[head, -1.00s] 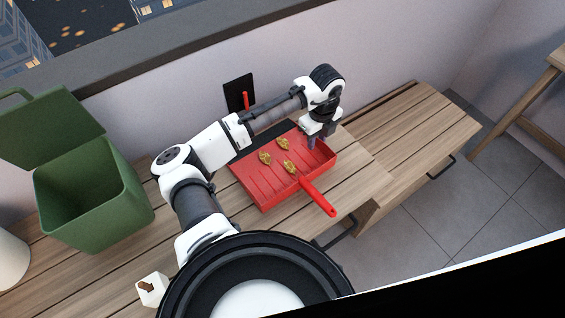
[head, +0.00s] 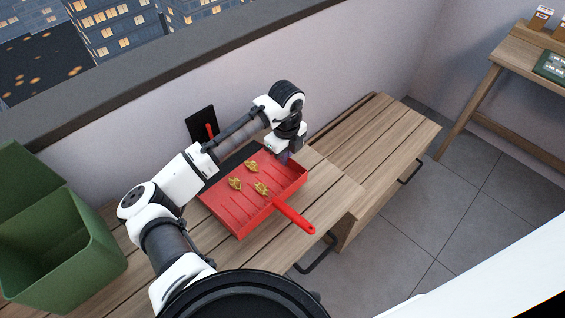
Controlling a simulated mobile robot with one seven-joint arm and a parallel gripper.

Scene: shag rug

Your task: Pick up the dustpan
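The red dustpan (head: 236,217) lies flat on the wooden bench top, with its handle (head: 295,216) pointing to the lower right, toward the bench's front edge. Several yellowish-brown crumpled scraps (head: 251,167) lie in the pan. My gripper (head: 284,159) is over the pan's far right corner, apart from the handle. Its fingers point down and are partly hidden by the wrist, so I cannot see whether they are open or touch the pan's rim.
A green bin (head: 70,262) with a raised lid stands at the left. A black brush-like item with a red handle (head: 210,131) leans on the wall behind the pan. The bench top (head: 375,134) right of the pan is clear. A wooden table (head: 510,53) stands at far right.

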